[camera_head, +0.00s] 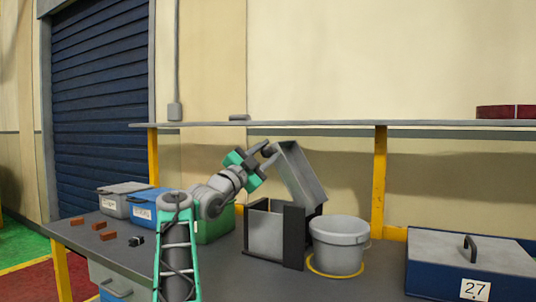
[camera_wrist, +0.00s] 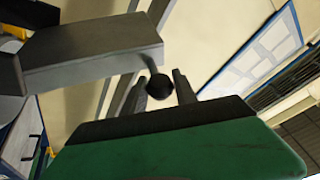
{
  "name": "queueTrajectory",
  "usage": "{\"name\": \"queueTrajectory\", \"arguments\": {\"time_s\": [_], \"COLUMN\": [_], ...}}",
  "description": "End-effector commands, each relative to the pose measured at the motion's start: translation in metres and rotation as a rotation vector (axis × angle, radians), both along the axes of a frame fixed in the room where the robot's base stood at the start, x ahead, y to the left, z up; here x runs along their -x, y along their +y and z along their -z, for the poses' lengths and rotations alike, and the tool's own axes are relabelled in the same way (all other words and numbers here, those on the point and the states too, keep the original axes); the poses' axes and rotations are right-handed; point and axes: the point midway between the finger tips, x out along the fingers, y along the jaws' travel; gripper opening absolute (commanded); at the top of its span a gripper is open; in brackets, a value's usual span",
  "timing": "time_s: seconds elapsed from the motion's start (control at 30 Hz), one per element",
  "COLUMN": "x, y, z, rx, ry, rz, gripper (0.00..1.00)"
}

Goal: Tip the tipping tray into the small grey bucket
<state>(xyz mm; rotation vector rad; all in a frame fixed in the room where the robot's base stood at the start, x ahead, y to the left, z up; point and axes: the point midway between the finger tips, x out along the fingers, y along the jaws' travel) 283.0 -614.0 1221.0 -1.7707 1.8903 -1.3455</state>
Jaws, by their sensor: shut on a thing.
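The grey tipping tray (camera_head: 302,172) is steeply tilted above its dark stand (camera_head: 293,238), with its lower end close to the bucket's left rim. My gripper (camera_head: 267,152) is at the tray's raised upper end. In the wrist view, my gripper's fingers (camera_wrist: 159,92) are shut on a round black knob (camera_wrist: 160,87) joined to the grey tray (camera_wrist: 95,48). The small grey bucket (camera_head: 340,246) stands upright just right of the stand, inside a yellow ring on the table. The insides of the tray and bucket are hidden.
A blue bin with a grey lid (camera_head: 472,252), marked 27, stands at the right. Grey (camera_head: 122,198), blue (camera_head: 147,203) and green (camera_head: 217,226) boxes stand at the left, near several small brown blocks (camera_head: 107,235). A shelf (camera_head: 330,123) on yellow posts runs behind.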

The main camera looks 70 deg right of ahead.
Motion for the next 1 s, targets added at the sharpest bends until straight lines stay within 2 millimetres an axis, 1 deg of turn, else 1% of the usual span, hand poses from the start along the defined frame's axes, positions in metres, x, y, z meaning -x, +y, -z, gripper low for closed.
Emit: {"name": "queueTrajectory", "arguments": {"time_s": [0.2, 0.23, 0.47, 0.67, 0.77, 0.87, 1.0], "x": [0.003, 0.003, 0.002, 0.001, 0.0, -0.005, -0.012], "y": [0.001, 0.0, 0.0, 0.0, 0.004, 0.017, 0.044], "z": [-0.002, -0.002, -0.002, -0.001, 0.001, 0.008, 0.02], "rx": [0.004, 0.003, 0.002, 0.002, 0.001, 0.001, 0.001], "ry": [-0.004, -0.004, -0.003, -0.001, -0.001, -0.002, -0.002], "rz": [0.004, 0.004, 0.003, 0.002, 0.0, -0.003, -0.003], "gripper": [0.0, 0.36, 0.55, 0.55, 0.55, 0.55, 0.55]}}
